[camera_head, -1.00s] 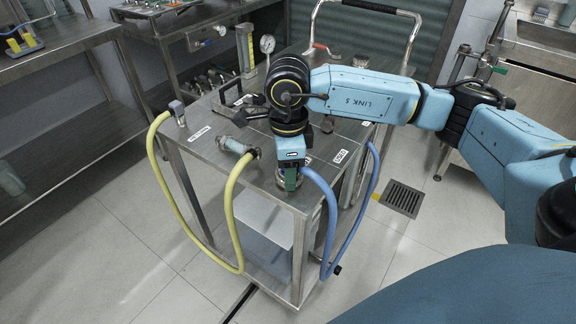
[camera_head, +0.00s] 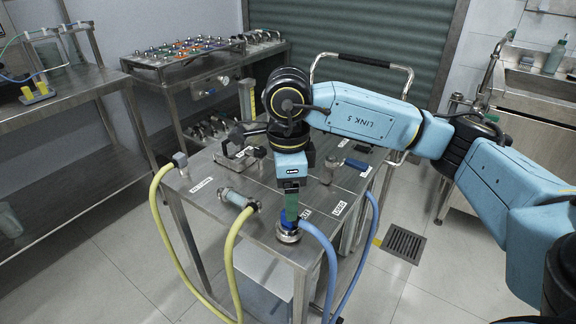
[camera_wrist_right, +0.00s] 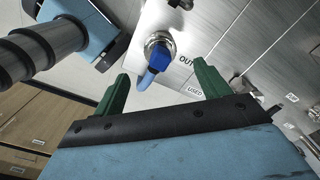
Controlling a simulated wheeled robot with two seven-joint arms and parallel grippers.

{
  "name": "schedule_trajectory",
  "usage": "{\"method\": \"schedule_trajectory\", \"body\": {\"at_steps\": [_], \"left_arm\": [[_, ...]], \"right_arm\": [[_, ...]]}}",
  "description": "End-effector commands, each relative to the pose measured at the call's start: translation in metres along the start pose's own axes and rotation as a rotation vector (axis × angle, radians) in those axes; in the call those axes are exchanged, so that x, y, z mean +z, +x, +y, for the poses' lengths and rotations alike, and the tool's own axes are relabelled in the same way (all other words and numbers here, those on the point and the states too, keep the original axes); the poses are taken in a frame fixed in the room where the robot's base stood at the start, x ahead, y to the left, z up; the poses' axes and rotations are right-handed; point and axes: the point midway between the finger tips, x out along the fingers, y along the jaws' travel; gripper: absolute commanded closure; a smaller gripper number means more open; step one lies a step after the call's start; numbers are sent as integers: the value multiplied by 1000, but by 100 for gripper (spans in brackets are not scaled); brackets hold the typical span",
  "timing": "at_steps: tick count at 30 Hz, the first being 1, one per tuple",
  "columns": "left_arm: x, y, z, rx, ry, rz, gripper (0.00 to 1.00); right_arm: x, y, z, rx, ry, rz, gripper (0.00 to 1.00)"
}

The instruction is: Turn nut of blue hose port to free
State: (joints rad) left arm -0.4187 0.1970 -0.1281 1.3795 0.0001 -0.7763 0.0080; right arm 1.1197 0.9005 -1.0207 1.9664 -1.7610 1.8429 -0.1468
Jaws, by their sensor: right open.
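The blue hose (camera_head: 331,258) runs from a port at the cart's front corner. A blue fitting (camera_head: 291,224) sits in a round metal nut (camera_head: 288,236) there. In the right wrist view the blue fitting (camera_wrist_right: 160,50) stands in the metal nut (camera_wrist_right: 157,38), ahead of and between the finger lines. My right gripper (camera_head: 291,205) points down just above the port; its green fingers (camera_wrist_right: 163,84) are spread wide with nothing between them. I cannot tell in the head view whether a fingertip touches the fitting. My left gripper is not in view.
A bench (camera_head: 190,62) with coloured fittings stands behind. A floor drain (camera_head: 404,244) lies right of the cart.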

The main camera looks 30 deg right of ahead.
Motion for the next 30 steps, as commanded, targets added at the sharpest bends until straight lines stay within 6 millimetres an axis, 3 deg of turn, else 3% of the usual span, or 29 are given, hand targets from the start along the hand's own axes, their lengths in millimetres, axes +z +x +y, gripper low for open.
{"method": "schedule_trajectory", "body": {"at_steps": [3, 9, 23, 26, 30], "left_arm": [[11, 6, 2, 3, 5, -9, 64], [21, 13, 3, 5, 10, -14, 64], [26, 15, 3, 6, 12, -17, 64], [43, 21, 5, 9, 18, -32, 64], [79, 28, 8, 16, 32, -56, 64]], "right_arm": [[1, -25, 0, -2, -1, -3, 25], [0, -46, 0, -1, 0, -1, 25], [0, -49, 0, 1, 28, 0, 25], [0, -51, 0, 3, 139, 0, 25], [0, -52, 0, 3, 410, 2, 25]]}}
